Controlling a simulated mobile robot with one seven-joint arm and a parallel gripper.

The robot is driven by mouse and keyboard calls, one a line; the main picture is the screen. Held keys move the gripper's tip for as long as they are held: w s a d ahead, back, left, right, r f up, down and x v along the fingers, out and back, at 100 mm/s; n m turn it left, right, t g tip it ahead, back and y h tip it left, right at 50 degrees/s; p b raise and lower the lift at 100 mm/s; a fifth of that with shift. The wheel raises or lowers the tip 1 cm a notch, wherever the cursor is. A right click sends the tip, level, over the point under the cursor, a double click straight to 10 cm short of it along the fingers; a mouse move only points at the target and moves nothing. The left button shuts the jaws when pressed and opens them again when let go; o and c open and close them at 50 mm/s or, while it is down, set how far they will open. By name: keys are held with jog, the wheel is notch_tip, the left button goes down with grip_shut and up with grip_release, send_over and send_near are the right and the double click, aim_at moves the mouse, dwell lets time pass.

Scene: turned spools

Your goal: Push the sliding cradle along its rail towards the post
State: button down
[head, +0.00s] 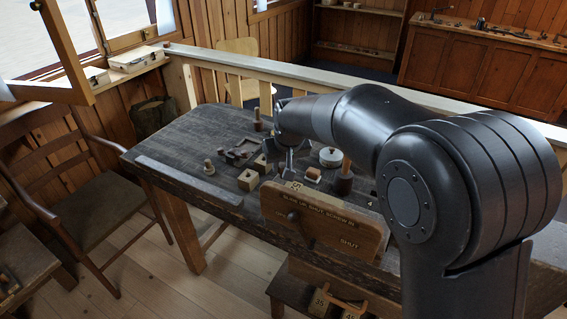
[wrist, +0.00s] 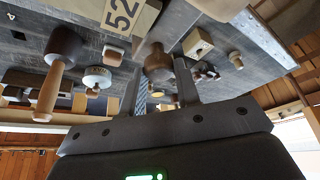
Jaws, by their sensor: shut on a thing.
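My gripper (wrist: 164,88) reaches down over the dark bench top, its fingers on either side of a brown turned wooden piece (wrist: 157,62) in the wrist view. In the head view my gripper (head: 287,163) is mostly behind and below my arm, so its grip is hidden there. A low dark frame (head: 237,155) lies left of the gripper; it may be the cradle or rail, but I cannot tell. An upright wooden post-like piece (head: 257,122) stands near the bench's far edge. Which piece is the cradle is not clear.
A block with a hole (head: 248,180) and a small spool (head: 208,166) stand left of the gripper. A signboard (head: 322,225) fronts the bench. The bench's left end is clear.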

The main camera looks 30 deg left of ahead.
jog(key=d, duration=1.5)
jog(key=shift+d, duration=0.35)
jog(key=c, duration=1.1)
grip_release()
jog(key=shift+o, duration=0.2)
jog(key=shift+r, duration=0.1)
jog(key=v, duration=1)
jog(key=shift+r, duration=0.3)
jog(key=shift+s+d, duration=0.1)
jog(key=shift+s, duration=0.05)
